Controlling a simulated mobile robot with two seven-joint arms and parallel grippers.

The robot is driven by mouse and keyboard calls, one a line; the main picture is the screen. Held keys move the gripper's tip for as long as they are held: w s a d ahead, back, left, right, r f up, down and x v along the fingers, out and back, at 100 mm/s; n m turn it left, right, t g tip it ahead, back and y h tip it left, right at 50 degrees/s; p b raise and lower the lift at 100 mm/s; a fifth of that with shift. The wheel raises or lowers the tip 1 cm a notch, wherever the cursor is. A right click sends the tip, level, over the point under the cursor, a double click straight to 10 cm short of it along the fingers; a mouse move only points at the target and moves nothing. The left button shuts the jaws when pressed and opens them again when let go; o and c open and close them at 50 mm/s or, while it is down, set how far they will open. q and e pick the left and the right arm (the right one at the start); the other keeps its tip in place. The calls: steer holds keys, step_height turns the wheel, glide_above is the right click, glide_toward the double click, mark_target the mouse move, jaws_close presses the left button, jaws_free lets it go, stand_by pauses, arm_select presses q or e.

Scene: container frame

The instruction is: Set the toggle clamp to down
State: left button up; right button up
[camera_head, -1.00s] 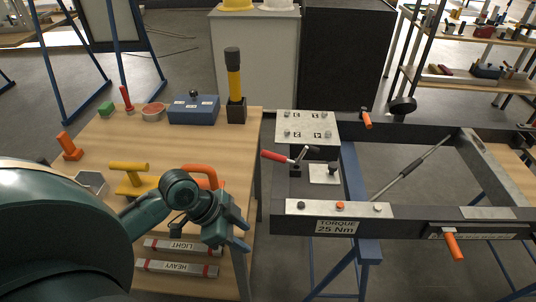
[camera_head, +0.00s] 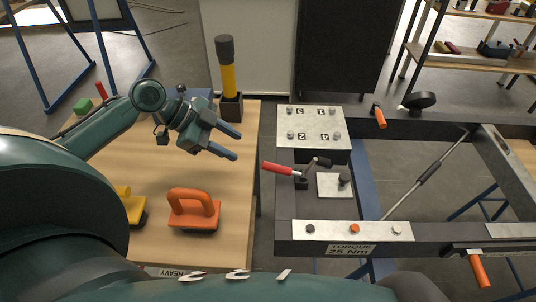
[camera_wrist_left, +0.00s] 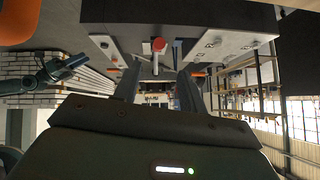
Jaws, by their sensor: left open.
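The toggle clamp has a red handle (camera_head: 277,168) that points left off the edge of the dark frame. Its dark base (camera_head: 302,182) stands on the frame, and its arm with a black tip (camera_head: 322,162) is raised at a slant to the right. My left gripper (camera_head: 238,144) is open and empty, up and left of the handle and apart from it. The wrist view shows the round red end of the handle (camera_wrist_left: 159,45) ahead, between the fingers (camera_wrist_left: 157,88). Part of my right gripper (camera_wrist_left: 72,63) shows at the wrist view's left; its jaws are unclear.
A numbered bolt plate (camera_head: 310,124) lies behind the clamp, and a pale plate (camera_head: 334,187) with a knob is beside it. The wooden table (camera_head: 225,185) holds an orange float-like tool (camera_head: 194,209) and a yellow-handled tool in a holder (camera_head: 231,105). A gap separates table and frame.

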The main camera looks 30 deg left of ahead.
mark_target(263, 162)
arm_select(q)
steer(key=p+x, duration=0.1)
steer(key=x, duration=1.2)
steer(key=shift+d, duration=0.15)
jaws_close()
